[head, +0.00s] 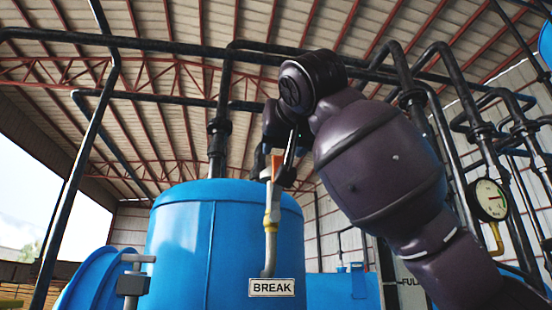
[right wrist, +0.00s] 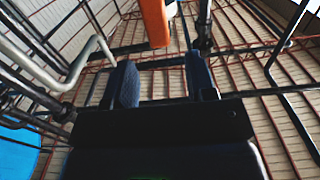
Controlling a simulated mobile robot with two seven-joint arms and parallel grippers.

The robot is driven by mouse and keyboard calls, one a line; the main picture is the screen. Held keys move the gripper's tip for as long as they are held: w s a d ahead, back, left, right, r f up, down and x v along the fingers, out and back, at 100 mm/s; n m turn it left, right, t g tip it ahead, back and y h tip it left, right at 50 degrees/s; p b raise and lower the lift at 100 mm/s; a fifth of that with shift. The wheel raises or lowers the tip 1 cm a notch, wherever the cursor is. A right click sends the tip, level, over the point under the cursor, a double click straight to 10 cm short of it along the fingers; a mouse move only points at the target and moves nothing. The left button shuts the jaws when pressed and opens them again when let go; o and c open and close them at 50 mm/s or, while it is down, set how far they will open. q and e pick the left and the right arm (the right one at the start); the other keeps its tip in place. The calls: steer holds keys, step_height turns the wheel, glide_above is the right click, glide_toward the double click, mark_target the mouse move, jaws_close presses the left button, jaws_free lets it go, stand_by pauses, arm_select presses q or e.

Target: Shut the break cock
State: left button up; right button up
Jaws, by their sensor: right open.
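The break cock has an orange lever (head: 276,167) on top of a yellow-banded valve body (head: 271,216). A pale pipe runs down from it to the white BREAK sign (head: 271,287), in front of the blue vessel (head: 180,235). My right gripper (head: 281,175) is up at the lever and partly overlaps it in the head view. In the right wrist view, the gripper (right wrist: 163,78) is open, with its two dark fingers apart. The orange lever (right wrist: 155,22) shows just past the fingertips, between their lines, with nothing gripped. My left gripper is not in view.
A dark pipe (head: 219,130) rises from the vessel top, and black pipes cross overhead. A round pressure gauge (head: 491,199) and more pipework stand at the right. A second sign, partly hidden by my right arm, reads FUL (head: 410,283). A grey fitting (head: 133,285) is at lower left.

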mark_target(278, 157)
steer(key=w, duration=0.2)
steer(key=w+a+p, duration=0.1)
steer(key=w, duration=0.2)
steer(key=w+p, duration=0.1)
steer(key=w, duration=0.1)
steer(key=shift+w+a, duration=0.25)
steer(key=shift+w, duration=0.05)
steer(key=shift+c, duration=0.5)
jaws_close()
